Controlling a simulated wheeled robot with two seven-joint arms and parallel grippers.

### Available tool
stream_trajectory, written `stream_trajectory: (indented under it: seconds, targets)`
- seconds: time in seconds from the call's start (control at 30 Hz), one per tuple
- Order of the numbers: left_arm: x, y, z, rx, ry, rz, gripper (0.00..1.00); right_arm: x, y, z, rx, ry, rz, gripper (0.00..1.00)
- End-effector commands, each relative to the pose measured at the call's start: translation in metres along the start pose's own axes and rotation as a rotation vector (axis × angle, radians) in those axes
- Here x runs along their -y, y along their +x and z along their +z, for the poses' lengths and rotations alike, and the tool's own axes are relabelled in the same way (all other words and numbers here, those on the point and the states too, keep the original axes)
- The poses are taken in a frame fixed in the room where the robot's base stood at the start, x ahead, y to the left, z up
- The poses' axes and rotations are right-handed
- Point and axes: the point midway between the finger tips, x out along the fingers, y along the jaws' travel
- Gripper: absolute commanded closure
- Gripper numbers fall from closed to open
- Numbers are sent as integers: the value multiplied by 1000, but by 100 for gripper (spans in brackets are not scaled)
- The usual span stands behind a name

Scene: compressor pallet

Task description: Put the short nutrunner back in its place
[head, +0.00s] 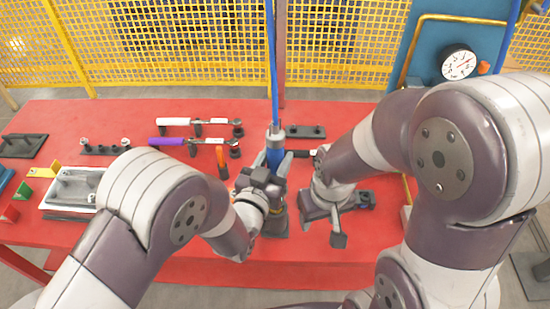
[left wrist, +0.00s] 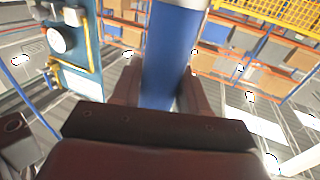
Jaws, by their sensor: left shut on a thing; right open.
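A blue upright cylindrical tool (head: 275,148), which looks like the short nutrunner, has a grey top and a blue hose running up from it. My left gripper (head: 268,178) is shut around it above the red table. In the left wrist view the blue body (left wrist: 172,60) stands between the two fingers. The tool's lower end is largely hidden by my gripper, so I cannot tell whether it touches anything below. My right gripper (head: 327,222) is open and empty over the table, to the right of the tool.
On the red table (head: 130,112), a white-handled wrench (head: 178,121) and a purple-handled one (head: 170,141) lie on stands at left. A dark block (head: 305,131) sits behind the tool. A grey tray (head: 75,186) stands at far left. A gauge (head: 458,65) is on the blue panel.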

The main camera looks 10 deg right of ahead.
Motion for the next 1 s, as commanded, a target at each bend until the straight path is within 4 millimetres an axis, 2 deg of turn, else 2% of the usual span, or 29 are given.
stream_trajectory:
  seconds: [1.0]
  targets:
    - [0,0,17,-5,0,0,100,0,18,2,0,0,0,47]
